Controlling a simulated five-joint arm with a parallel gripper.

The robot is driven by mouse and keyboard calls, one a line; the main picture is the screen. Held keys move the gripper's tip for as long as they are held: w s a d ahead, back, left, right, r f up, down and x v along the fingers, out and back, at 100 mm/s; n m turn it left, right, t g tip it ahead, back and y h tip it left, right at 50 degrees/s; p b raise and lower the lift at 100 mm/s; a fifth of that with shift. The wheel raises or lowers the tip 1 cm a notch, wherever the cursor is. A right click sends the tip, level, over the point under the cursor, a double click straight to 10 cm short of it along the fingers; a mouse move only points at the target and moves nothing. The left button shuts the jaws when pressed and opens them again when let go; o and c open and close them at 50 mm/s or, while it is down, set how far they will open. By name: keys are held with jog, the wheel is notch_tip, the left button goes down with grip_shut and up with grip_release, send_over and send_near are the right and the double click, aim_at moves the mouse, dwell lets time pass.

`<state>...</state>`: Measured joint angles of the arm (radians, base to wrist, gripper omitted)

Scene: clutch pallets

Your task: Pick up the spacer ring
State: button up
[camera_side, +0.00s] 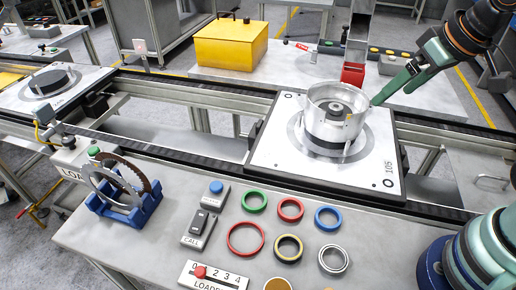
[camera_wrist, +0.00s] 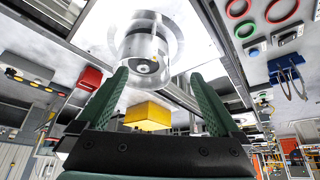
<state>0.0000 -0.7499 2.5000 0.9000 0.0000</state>
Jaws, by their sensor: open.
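Several loose rings lie flat on the grey bench in the side view: a green ring (camera_side: 254,211), a small red ring (camera_side: 290,219), a blue ring (camera_side: 327,207), a large red ring (camera_side: 246,250), a black and tan ring (camera_side: 288,260) and a silver ring (camera_side: 333,271). I cannot tell which is the spacer ring. The wrist view also shows the green ring (camera_wrist: 245,37). My gripper (camera_side: 391,97) is open and empty, beside and right of the silver housing (camera_side: 325,130) on the white pallet. In the wrist view my green fingers (camera_wrist: 160,74) are wide apart.
The pallet (camera_side: 270,172) sits on the conveyor. A blue rack (camera_side: 125,209) holds discs at the bench's left. A call box (camera_side: 198,228) and numbered selector (camera_side: 214,278) stand near the rings. A red bin (camera_side: 353,75) and yellow case (camera_side: 231,45) are behind.

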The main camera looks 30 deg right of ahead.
dwell(0.4)
jog(key=n+g, duration=0.6)
jog(key=n, duration=1.3)
send_over(327, 220)
jog(key=f, duration=1.9)
jog(key=shift+s+d+f, duration=0.25)
jog(key=shift+s+d, duration=0.05)
jog(key=shift+d, duration=0.1)
jog(key=shift+w+a+f, duration=0.15)
jog(key=shift+a+f, duration=0.05)
jog(key=shift+f, duration=1.15)
jog(key=shift+w+a+f, duration=0.1)
jog(key=shift+a+f, duration=0.1)
jog(key=shift+f, duration=1.1)
jog(key=c, duration=1.3)
